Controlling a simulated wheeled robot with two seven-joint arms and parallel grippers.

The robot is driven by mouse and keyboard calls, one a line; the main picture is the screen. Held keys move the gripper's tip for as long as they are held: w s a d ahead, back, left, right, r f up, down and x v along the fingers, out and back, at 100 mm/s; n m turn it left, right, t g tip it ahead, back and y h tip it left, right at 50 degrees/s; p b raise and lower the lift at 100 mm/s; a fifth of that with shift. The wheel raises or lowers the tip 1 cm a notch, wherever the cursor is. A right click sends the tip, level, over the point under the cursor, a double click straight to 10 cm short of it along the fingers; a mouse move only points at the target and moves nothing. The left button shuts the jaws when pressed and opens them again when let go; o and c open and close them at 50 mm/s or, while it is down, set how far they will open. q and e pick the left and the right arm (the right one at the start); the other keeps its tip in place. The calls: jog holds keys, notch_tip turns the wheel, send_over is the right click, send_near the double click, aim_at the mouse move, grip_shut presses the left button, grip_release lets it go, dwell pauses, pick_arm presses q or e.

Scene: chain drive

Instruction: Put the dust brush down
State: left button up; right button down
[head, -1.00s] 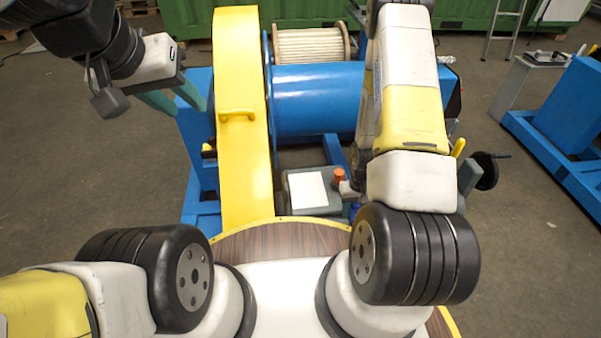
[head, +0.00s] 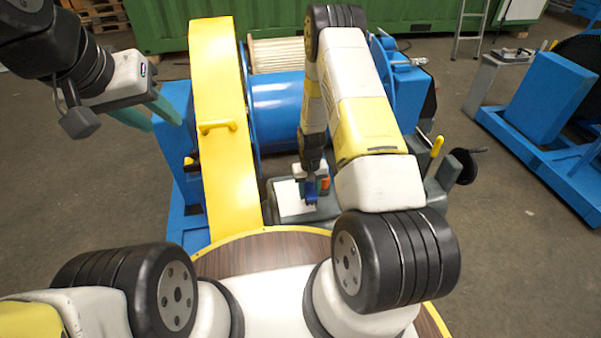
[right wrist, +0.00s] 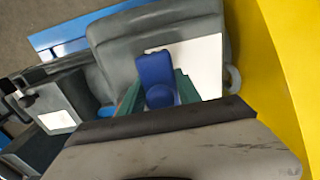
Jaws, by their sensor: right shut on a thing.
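The dust brush (right wrist: 154,72) shows as a blue piece between the green fingers of my right gripper (right wrist: 158,95) in the right wrist view. The gripper is shut on it. In the head view my right gripper (head: 311,180) points down, with the blue brush (head: 311,197) below it, over or beside the white sheet (head: 291,199) on a grey tray-like surface (head: 268,208). I cannot tell if the brush touches it. My left gripper (head: 150,112) is at the upper left, its teal fingers apart and empty.
A tall yellow guard (head: 218,110) with a handle stands left of the tray. A blue drum (head: 278,105) lies behind. An orange-red item (head: 325,183) is close to the right gripper. A yellow-handled tool (head: 437,146) stands to the right. A wood-topped round edge (head: 270,250) is in front.

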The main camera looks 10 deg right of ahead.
aim_at(308, 197)
jog(key=shift+w+a+f, duration=0.1)
jog(key=shift+w+f, duration=0.05)
jog(key=shift+f, duration=0.75)
jog(key=shift+w+a+f, duration=0.1)
jog(key=shift+f, duration=0.75)
jog(key=shift+f, duration=0.1)
jog(key=c, duration=0.9)
grip_release()
jog(key=shift+o, duration=0.2)
